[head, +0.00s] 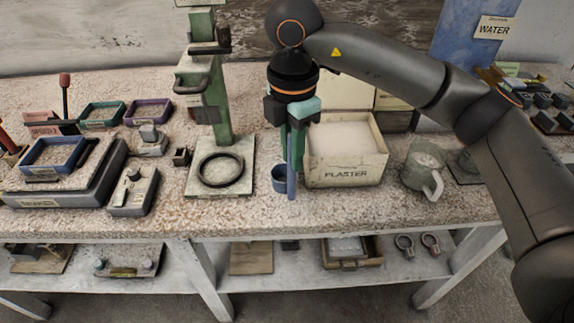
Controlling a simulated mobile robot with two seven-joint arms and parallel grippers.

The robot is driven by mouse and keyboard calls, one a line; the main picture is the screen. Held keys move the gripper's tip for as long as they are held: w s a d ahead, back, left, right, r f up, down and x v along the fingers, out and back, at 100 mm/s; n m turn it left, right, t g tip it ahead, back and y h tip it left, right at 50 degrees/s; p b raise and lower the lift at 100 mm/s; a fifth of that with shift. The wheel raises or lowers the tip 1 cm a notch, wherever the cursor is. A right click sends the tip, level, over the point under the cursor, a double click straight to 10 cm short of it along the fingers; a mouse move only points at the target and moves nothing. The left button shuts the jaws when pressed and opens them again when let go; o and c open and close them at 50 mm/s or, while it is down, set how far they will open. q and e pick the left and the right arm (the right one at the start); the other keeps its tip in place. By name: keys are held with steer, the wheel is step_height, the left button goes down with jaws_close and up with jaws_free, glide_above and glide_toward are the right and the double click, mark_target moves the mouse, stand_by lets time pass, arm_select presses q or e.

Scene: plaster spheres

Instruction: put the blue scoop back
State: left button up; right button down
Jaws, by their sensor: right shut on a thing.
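My right gripper (292,130) reaches in from the right and points down over the bench. It is shut on the blue scoop (291,180), whose handle hangs upright below the fingers. The scoop's round cup (279,176) is at the lower end, just left of the handle. In the picture the scoop is left of the plaster box (345,175), a pale bin filled with white powder. I cannot tell whether the cup touches the bench top. My left gripper is not in view.
A green press stand (217,100) with a dark ring (221,170) on its base plate stands left of the scoop. Scales and coloured trays fill the left. The bench's front edge (340,228) is close.

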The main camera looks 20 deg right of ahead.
mark_target(287, 189)
steer(key=shift+w+a+f, duration=0.15)
steer(key=shift+w+f, duration=0.15)
steer(key=shift+f, duration=0.1)
steer(key=shift+w+a+f, duration=0.1)
steer(key=shift+w+f, duration=0.05)
steer(key=shift+f, duration=0.8)
steer(key=shift+w+f, duration=0.15)
steer(key=shift+f, duration=0.8)
steer(key=shift+f, duration=0.2)
steer(key=c, duration=0.8)
jaws_free()
step_height(287, 189, up, 12)
steer(key=shift+r+p, duration=0.25)
steer(key=shift+p, duration=0.15)
